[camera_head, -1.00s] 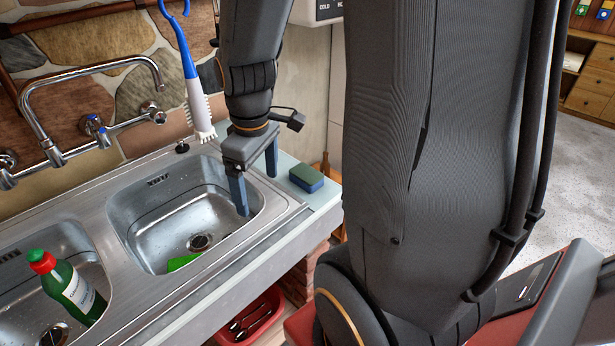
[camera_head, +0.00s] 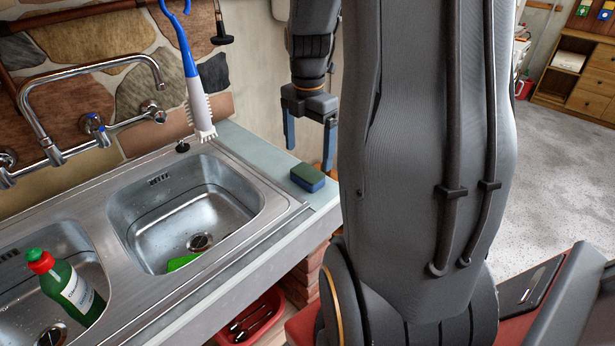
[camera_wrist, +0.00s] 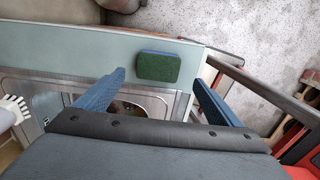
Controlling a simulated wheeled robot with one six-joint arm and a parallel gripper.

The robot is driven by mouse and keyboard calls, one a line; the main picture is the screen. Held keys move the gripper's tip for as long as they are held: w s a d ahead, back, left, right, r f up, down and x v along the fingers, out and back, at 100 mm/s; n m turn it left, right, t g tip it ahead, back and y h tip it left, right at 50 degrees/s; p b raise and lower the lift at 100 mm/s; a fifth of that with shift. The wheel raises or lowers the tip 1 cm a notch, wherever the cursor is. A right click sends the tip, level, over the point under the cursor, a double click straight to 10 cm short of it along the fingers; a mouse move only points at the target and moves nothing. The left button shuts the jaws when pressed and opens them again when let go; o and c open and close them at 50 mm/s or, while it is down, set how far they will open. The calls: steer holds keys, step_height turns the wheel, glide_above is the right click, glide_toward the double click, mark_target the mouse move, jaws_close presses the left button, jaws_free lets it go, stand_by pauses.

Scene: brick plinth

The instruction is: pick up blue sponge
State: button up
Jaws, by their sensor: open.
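The blue sponge (camera_head: 307,177), with a dark green top, lies flat on the pale counter strip (camera_head: 262,150) to the right of the sink. In the wrist view the sponge (camera_wrist: 158,66) shows its green face, with a thin blue edge, between and beyond my two fingertips. My gripper (camera_head: 308,152) is open and empty, with its blue fingers pointing down. In the head view it appears over the sponge; the wrist view also shows the spread fingers (camera_wrist: 157,84), with nothing between them touching the sponge.
A steel sink (camera_head: 190,215) with two basins lies to the left. A blue-handled brush (camera_head: 198,105) hangs above. A red tub (camera_head: 252,318) is below the counter.

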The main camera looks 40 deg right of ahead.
mark_target(308, 172)
steer(key=shift+w+f+p, duration=0.15)
steer(key=shift+f+p, duration=0.65)
steer(key=shift+f, duration=2.15)
steer(key=c, duration=1.2)
step_height(308, 172, up, 10)
steer(key=shift+r+b, duration=0.1)
steer(key=shift+b, duration=0.85)
steer(key=o, duration=0.5)
steer(key=c, duration=0.4)
